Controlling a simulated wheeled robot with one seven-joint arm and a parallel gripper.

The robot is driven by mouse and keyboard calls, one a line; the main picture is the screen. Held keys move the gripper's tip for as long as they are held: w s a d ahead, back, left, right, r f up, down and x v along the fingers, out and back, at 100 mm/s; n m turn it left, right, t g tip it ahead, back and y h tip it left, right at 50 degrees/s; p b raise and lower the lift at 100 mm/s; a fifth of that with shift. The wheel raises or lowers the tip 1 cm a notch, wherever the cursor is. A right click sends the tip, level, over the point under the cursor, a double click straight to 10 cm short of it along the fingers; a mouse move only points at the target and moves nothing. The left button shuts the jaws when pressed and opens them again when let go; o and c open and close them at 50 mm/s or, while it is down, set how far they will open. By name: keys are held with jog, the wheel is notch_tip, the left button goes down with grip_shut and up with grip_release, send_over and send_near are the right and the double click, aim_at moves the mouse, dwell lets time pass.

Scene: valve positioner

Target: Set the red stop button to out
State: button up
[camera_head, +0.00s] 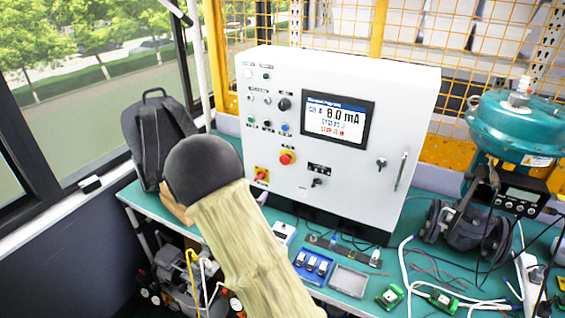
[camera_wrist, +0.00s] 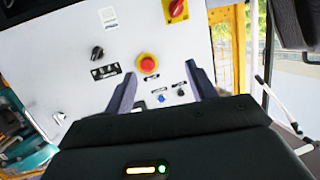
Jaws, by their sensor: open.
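The red stop button (camera_head: 287,158) sits on a yellow surround on the front of a white control cabinet (camera_head: 367,177). In the wrist view the red stop button (camera_wrist: 148,64) is seen from the front, beyond my fingertips and roughly midway between them. My gripper (camera_wrist: 158,82) is open, with one dark finger on each side and nothing between them. A gap to the panel seems to remain, but its depth is hard to judge. In the head view my arm hides the gripper. I cannot tell whether the button is in or out.
A red and yellow rotary switch (camera_head: 261,175) is close to the button, and a black selector (camera_head: 316,182) is at lower right. The cabinet screen (camera_head: 338,117) reads 8.0 mA. Small parts, a blue tray (camera_head: 313,265) and cables lie on the green bench. A backpack (camera_head: 156,132) stands left.

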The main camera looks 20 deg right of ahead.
aim_at(284, 160)
jog(key=h, duration=0.1)
jog(key=m+h, duration=0.1)
jog(key=h, duration=0.1)
jog(key=d+r+h, duration=0.1)
jog(key=shift+s+m, duration=0.25)
jog(key=shift+m, duration=0.15)
jog(key=shift+d, duration=0.15)
jog(key=p+x, duration=0.5)
jog(key=x, duration=1.2)
jog(key=shift+d+r, duration=0.2)
jog(key=shift+c, duration=0.5)
